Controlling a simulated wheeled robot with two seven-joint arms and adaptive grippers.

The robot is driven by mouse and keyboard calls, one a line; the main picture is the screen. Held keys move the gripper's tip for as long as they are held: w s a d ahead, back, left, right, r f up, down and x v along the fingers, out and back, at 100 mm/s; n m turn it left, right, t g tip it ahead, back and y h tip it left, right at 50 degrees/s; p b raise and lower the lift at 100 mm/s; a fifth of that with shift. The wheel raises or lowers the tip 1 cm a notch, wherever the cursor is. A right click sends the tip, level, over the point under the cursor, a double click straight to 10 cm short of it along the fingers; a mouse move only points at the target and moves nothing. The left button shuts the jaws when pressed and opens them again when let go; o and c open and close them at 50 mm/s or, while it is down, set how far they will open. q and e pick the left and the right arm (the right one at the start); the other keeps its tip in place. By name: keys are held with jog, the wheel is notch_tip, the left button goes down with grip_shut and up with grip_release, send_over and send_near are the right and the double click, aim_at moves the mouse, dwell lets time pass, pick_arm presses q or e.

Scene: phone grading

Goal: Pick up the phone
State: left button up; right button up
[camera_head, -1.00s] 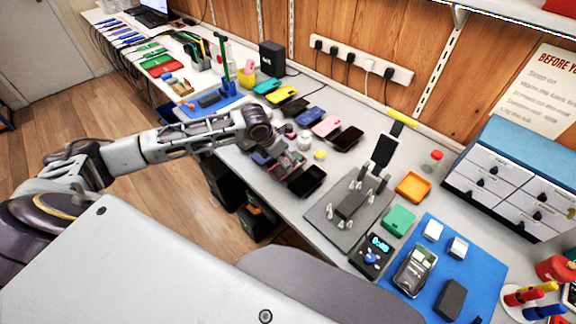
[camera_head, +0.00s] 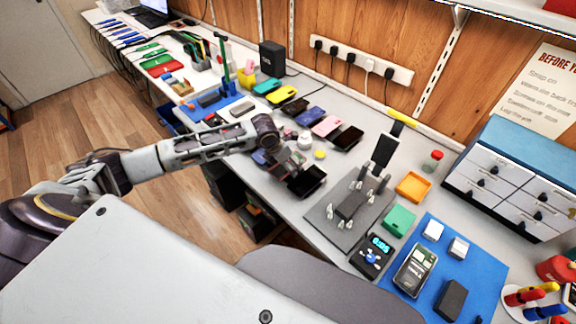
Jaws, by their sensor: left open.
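Several phones lie on the grey workbench; I cannot tell which one the task means. A black phone (camera_head: 308,181) lies near the front edge. A pink phone (camera_head: 326,126), a dark phone (camera_head: 347,138) and a yellow one (camera_head: 281,94) lie farther back. A grey phone (camera_head: 243,108) lies left of the group. My left gripper (camera_head: 288,163) points down over the front phones, left of the black phone, with its jaws open. It hides part of the dark phones beneath it, and contact with them cannot be told. My right gripper is out of view.
A stand on a dark plate (camera_head: 325,219) is right of the phones. A blue mat (camera_head: 487,269) with a meter (camera_head: 415,270) and a drawer cabinet (camera_head: 515,180) are at right.

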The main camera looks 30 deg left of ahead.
pick_arm(q)
jog(key=c, duration=1.2)
jog(key=shift+r, duration=0.15)
notch_tip(320, 180, up, 10)
jog(key=shift+p, duration=0.35)
dwell(0.4)
